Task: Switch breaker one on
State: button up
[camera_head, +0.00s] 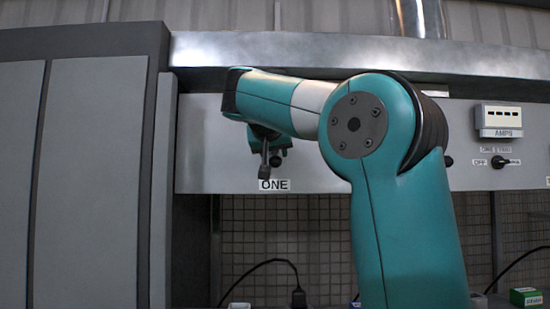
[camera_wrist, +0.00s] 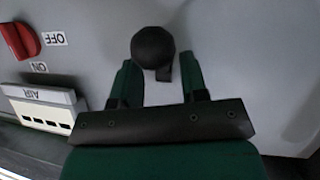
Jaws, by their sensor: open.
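The label ONE (camera_head: 274,185) is at the lower edge of the grey panel (camera_head: 320,180) in the head view. My gripper (camera_head: 268,158) is just above this label, small and dark there, with part of the breaker area hidden behind my arm. In the wrist view, a black round knob (camera_wrist: 153,46) with a short dark stem stands out from the panel. My open gripper (camera_wrist: 158,78) has one finger on each side of it, with the ball slightly beyond the fingertips. I see gaps beside the stem and no clear contact.
In the wrist view, a red switch (camera_wrist: 18,40) with OFF and ON labels and a white AIR meter (camera_wrist: 42,108) are at the left. In the head view, an AMPS meter (camera_head: 499,118) and a black selector switch (camera_head: 498,162) are at the right. A grey cabinet (camera_head: 90,180) stands left.

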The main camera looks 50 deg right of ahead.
jog(key=shift+x, duration=1.2)
jog(key=c, duration=0.6)
jog(key=shift+f, duration=0.15)
grip_shut()
jog(key=shift+p, duration=0.4)
